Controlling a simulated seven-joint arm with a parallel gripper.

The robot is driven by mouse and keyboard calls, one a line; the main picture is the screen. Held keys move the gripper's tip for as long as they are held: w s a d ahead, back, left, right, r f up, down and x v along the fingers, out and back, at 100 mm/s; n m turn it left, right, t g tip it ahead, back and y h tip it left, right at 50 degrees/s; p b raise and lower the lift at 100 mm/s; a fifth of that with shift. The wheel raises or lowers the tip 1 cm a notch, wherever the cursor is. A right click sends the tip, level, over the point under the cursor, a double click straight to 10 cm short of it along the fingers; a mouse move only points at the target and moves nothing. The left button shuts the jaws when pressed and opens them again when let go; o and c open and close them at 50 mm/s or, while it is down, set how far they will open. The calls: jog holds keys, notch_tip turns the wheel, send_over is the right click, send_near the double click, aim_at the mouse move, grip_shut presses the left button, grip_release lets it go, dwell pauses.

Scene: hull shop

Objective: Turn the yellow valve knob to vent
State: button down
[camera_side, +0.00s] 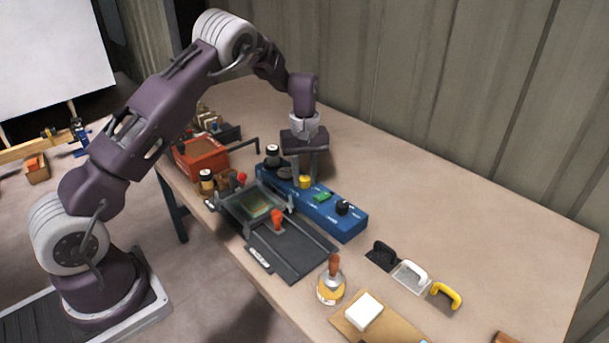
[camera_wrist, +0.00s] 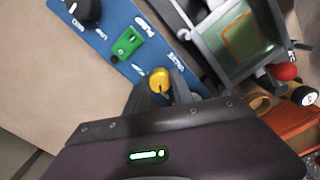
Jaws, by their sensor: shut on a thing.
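The yellow valve knob (camera_side: 305,181) sits on top of the blue control box (camera_side: 345,229). In the wrist view the yellow knob (camera_wrist: 159,79) shows between my finger tips, with a dark pointer line on it. My gripper (camera_side: 306,178) reaches down from above and is shut on the yellow knob. In the wrist view my gripper (camera_wrist: 160,88) covers part of the box's lettering near the knob, so the vent mark cannot be read. A green switch (camera_wrist: 126,43) and a black knob (camera_wrist: 84,9) are on the same blue box.
A grey clamp frame with a dark base (camera_side: 290,257) and red-orange handles stands in front of the box. A red box (camera_side: 200,158) is at the left. Black, white and yellow handles (camera_side: 446,295) lie to the right. The table's back right is clear.

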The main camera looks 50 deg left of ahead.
aim_at(304, 177)
jog(key=shift+n, duration=0.5)
dwell(0.3)
jog(key=c, duration=1.1)
grip_release()
notch_tip(304, 177, up, 7)
jog(key=shift+r, duration=0.1)
